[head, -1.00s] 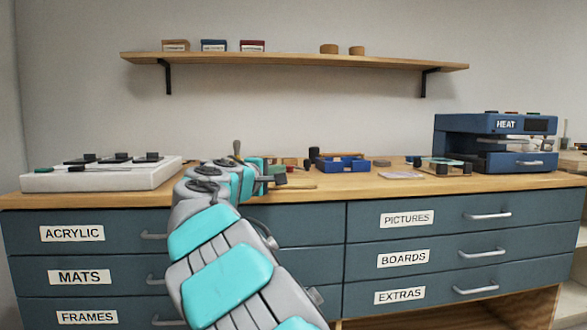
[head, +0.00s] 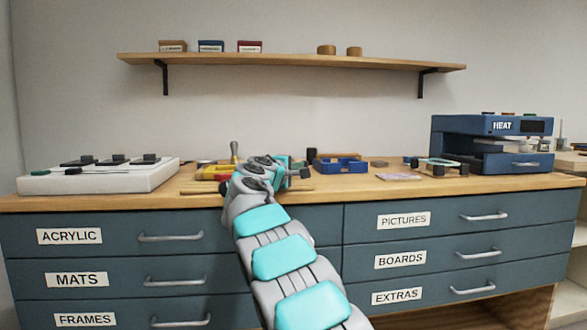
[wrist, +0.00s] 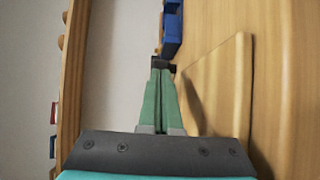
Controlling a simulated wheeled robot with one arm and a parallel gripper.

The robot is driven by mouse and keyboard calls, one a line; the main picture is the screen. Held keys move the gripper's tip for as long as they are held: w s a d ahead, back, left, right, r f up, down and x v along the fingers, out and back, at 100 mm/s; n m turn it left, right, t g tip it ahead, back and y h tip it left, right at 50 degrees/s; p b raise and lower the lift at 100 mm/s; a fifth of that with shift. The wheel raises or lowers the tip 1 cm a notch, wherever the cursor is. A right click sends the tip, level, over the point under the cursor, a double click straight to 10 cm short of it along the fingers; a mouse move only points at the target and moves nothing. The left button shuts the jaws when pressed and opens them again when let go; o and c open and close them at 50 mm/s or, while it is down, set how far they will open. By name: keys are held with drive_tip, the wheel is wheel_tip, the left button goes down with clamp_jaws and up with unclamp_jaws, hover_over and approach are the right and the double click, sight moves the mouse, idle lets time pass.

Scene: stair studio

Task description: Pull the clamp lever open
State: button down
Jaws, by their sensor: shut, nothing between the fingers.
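An upright lever (head: 234,152) with a grey grip and a brass-coloured lower part stands on the bench, just left of my wrist; it looks like the clamp lever. Yellow and red parts (head: 214,172) sit low around its foot, partly hidden by my arm. My gripper's green fingers (wrist: 160,72) are shut together and empty in the wrist view. They point along the bench toward a small dark block and a blue tray (wrist: 172,28). The lever is not in the wrist view, and my gripper is apart from it, to its right in the head view.
A pale wooden board (wrist: 222,88) lies beside the fingers. The blue tray also shows in the head view (head: 340,166). A white panel with black blocks (head: 95,180) stands left, a blue heat press (head: 490,124) right. A shelf (head: 290,61) runs above.

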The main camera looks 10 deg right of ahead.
drive_tip(key=shift+w+d, duration=0.2)
drive_tip(key=shift+w, duration=0.05)
drive_tip(key=shift+d, duration=0.15)
